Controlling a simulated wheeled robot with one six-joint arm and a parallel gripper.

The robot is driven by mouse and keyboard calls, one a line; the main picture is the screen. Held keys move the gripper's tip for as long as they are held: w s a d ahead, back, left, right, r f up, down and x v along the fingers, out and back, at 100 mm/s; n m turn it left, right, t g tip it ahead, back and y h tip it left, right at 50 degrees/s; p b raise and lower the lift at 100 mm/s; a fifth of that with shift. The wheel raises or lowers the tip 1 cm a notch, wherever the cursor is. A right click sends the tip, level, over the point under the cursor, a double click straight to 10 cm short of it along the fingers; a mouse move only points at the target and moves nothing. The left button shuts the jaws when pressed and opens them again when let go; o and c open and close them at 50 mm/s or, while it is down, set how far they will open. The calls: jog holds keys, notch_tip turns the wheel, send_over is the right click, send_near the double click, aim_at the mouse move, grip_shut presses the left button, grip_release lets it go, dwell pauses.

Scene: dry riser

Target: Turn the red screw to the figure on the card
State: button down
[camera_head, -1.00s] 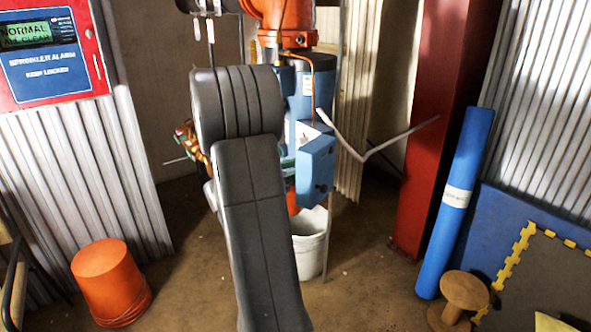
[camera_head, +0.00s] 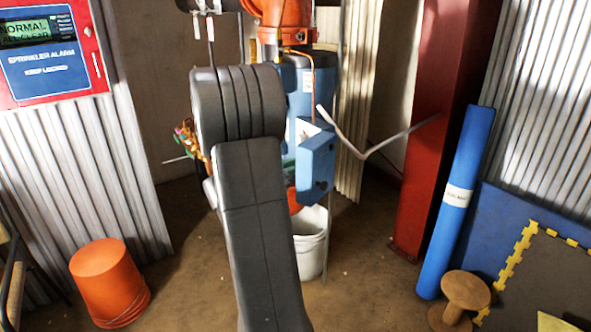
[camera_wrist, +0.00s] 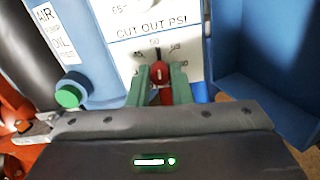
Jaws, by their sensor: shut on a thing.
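The red screw (camera_wrist: 160,72) sits at the lower middle of a white dial plate (camera_wrist: 118,52) marked CUT OUT PSI in the wrist view. The figure 50 stands just above the screw, and smaller figures to either side are blurred. A pale line shows on the screw's face, pointing roughly up. My gripper (camera_wrist: 161,78) has its two green fingers closed on the screw, one on each side. In the head view my arm hides the gripper and the screw. I cannot make out a card with a figure in either view.
A blue box-like cover (camera_head: 316,164) stands open right of the plate. A blue tank (camera_head: 297,90) is behind my arm. A white bucket (camera_head: 311,245) is below, an orange bucket (camera_head: 108,282) at left. A red column (camera_head: 432,130) and blue roll (camera_head: 455,200) stand right.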

jog(key=m+b, duration=0.8)
jog(key=b, duration=0.1)
jog(key=shift+m, duration=0.3)
dwell(0.4)
jog(key=c, duration=1.3)
grip_release()
jog(key=p+v, duration=0.3)
jog(key=v, duration=1.1)
jog(key=shift+d, duration=0.1)
